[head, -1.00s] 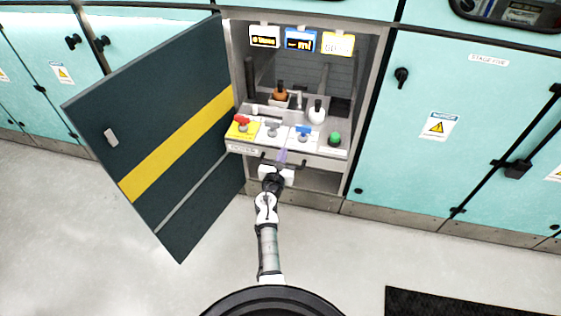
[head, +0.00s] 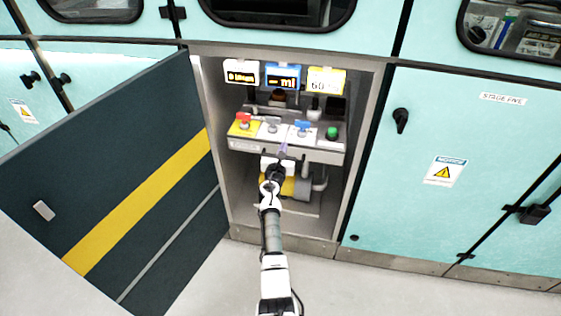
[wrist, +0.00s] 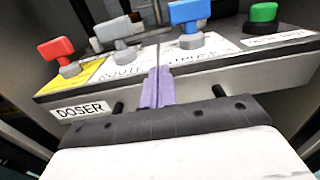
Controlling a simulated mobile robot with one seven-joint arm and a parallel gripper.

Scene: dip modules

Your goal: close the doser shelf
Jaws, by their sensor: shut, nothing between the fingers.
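The doser shelf (head: 324,156) is a grey drawer inside the open cabinet, with a red, a grey and a blue valve handle and a green button on top. Its front carries a DOSER label, which also shows in the wrist view (wrist: 81,109). The shelf sits back within the cabinet frame. My gripper (head: 283,148) is at the middle of the shelf front, with its purple fingers (wrist: 158,86) shut and empty. They point at the front edge and appear to touch it. A dark handle bar is partly hidden behind my gripper.
The dark cabinet door (head: 120,185) with a yellow stripe stands wide open on the left. Three small displays (head: 283,77) hang above the shelf. Teal cabinet panels (head: 455,150) are at the right. The floor in front is clear.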

